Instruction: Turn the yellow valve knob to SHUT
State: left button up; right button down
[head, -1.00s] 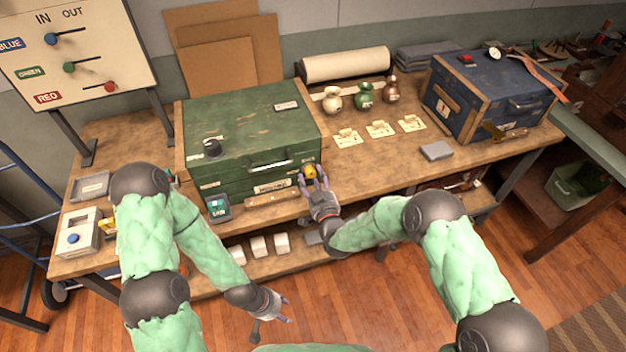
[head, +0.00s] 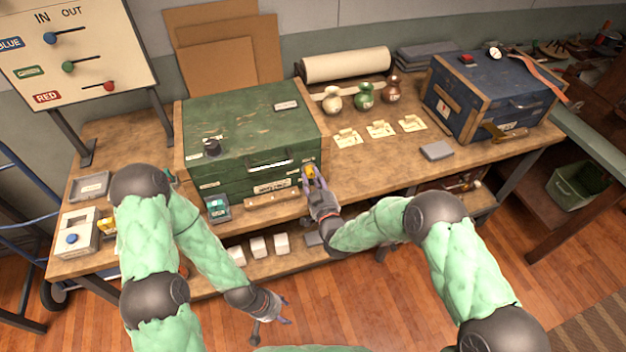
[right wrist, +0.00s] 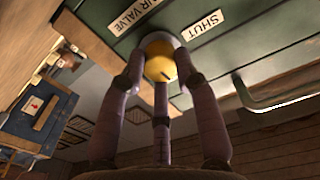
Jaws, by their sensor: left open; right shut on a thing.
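The yellow valve knob (head: 309,172) is on the front face of the green chest (head: 240,140), near its right end. My right gripper (head: 313,183) is shut on the knob. In the right wrist view its fingers close around the yellow knob (right wrist: 160,60), which has a dark mark on its face. A white SHUT label (right wrist: 203,25) and a partly covered VALVE label (right wrist: 133,14) sit beside the knob on the green panel. My left gripper (head: 280,312) is open and empty, low in front of the bench and away from the chest.
The wooden bench (head: 400,168) holds the chest, a blue chest (head: 490,95) at the right, and several small jars and cards between them. A small teal device (head: 217,208) stands in front of the green chest. A metal handle (right wrist: 280,97) is near the knob.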

jog(key=n+b, duration=0.2)
jog(key=n, duration=0.2)
jog(key=n+b, duration=0.3)
jog(key=n, duration=0.1)
jog(key=shift+n, duration=0.4)
jog(key=n+b, duration=0.2)
jog(key=n, duration=0.2)
jog(key=shift+n, duration=0.3)
jog(key=shift+n+b, duration=0.65)
jog(key=shift+n, duration=1.25)
jog(key=c, duration=0.9)
grip_release()
jog(key=shift+a, duration=0.1)
